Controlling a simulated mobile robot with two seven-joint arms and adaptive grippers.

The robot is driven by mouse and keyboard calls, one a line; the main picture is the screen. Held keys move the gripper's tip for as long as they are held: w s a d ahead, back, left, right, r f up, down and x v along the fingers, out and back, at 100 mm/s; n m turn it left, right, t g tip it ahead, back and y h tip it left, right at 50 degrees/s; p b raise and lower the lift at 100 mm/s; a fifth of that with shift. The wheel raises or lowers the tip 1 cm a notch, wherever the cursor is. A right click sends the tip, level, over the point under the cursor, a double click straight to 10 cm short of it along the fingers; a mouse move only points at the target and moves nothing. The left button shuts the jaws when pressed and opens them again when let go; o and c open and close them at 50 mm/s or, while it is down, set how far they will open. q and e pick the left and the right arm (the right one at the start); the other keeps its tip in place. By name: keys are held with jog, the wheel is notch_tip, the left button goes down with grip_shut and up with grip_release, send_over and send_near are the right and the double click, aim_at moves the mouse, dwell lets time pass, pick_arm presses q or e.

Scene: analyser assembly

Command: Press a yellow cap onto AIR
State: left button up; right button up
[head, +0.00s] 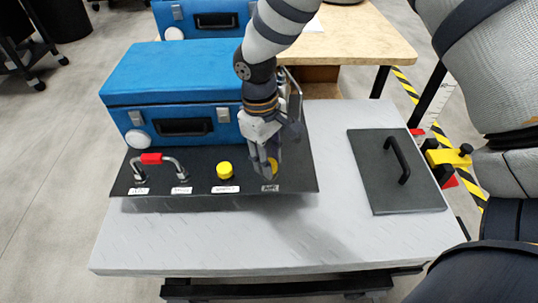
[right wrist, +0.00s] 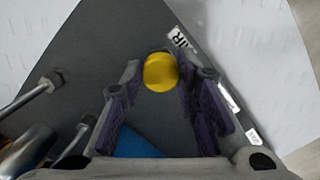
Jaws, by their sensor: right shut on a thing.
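My right gripper (head: 265,165) points down over the right end of the black panel (head: 297,172), by the AIR label (head: 270,188). It is shut on a yellow cap (head: 273,166), partly hidden by the fingers in the head view. In the right wrist view the yellow cap (right wrist: 160,72) sits between the fingertips, close to the AIR label (right wrist: 178,38). The port under the cap is hidden, so I cannot tell whether the cap is seated. Another yellow cap (head: 224,170) stands upright on the panel to the left. My left gripper is not in view.
A bent metal tube with a red middle (head: 152,158) joins two fittings at the panel's left. A blue case (head: 180,90) stands behind the panel. A dark plate with a handle (head: 385,185) lies at the right. The grey table's front (head: 250,240) is clear.

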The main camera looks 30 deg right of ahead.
jog(key=shift+f, duration=0.55)
jog(key=o, duration=0.8)
jog(key=shift+o, duration=0.2)
notch_tip(320, 180, up, 12)
jog(key=w, duration=0.1)
jog(key=shift+w+a, duration=0.15)
jog(key=shift+a, duration=0.15)
